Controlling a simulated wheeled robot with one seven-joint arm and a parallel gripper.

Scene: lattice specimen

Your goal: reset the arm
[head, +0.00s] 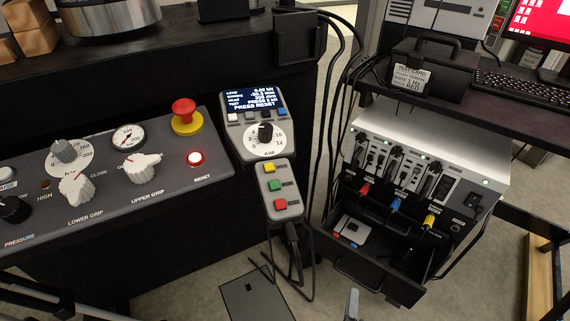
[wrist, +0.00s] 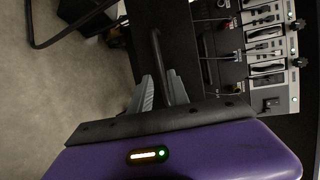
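My gripper (wrist: 160,88) shows in the wrist view as two grey fingers standing apart with a gap between them. The black bar of the drawer's handle (wrist: 156,50) shows in line with that gap; I cannot tell whether it lies between the fingers or beyond them. In the head view, only a small grey tip of my gripper (head: 352,304) shows at the bottom edge, just below the open drawer's handle (head: 366,285). The rest of my arm is mostly out of view.
The open black drawer (head: 405,290) holds a small light device (head: 351,230), under a white unit (head: 440,150) with red, blue and yellow plugs. A control panel (head: 110,185) with a red stop button (head: 184,110) stands left. A button pendant (head: 279,190) and loose cables hang between.

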